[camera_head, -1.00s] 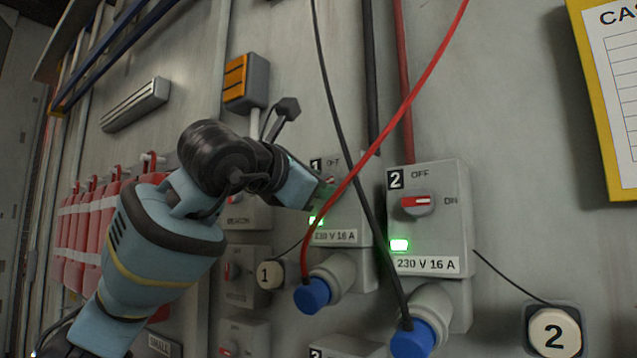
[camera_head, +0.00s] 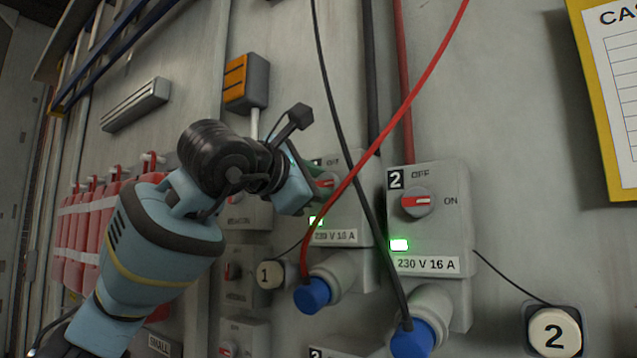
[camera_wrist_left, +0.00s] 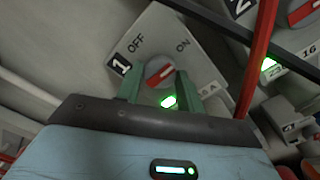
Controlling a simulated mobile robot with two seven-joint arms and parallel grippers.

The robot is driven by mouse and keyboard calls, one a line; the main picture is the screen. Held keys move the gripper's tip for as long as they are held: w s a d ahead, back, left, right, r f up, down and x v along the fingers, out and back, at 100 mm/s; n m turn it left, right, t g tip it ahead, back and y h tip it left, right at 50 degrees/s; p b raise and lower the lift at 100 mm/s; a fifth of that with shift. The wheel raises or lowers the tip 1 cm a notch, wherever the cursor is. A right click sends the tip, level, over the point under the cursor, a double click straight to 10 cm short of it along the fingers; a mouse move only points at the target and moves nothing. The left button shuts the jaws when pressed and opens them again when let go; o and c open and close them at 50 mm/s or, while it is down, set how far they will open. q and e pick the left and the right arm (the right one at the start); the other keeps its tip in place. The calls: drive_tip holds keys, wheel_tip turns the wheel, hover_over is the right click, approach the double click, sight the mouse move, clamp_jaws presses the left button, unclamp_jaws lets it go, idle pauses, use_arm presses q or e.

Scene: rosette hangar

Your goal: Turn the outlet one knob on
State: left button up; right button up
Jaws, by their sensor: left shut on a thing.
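The outlet one box (camera_head: 347,215) carries a "1" tag and a lit green lamp (camera_head: 316,221). Its red knob (camera_wrist_left: 158,72) shows between the green fingers of my left gripper (camera_wrist_left: 158,88) in the left wrist view. The fingers are shut on the knob from both sides. The knob's bar slants up to the right, roughly toward the ON mark; OFF is at upper left. In the head view my left gripper (camera_head: 324,186) is at the knob and hides part of it. My right gripper is not in view.
A red cable (camera_head: 400,105) and a black cable (camera_head: 345,130) hang close to the right of my left gripper. The outlet two box (camera_head: 440,230), with its red knob (camera_head: 416,202) toward ON, is to the right. Blue plugs (camera_head: 313,294) sit below.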

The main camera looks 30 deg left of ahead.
use_arm(q)
drive_tip(key=o, duration=1)
drive_tip(key=shift+s, duration=0.1)
drive_tip(key=shift+s+a, duration=0.2)
drive_tip(key=shift+s, duration=1.75)
drive_tip(key=shift+s+a, duration=0.15)
drive_tip(key=shift+s, duration=1.75)
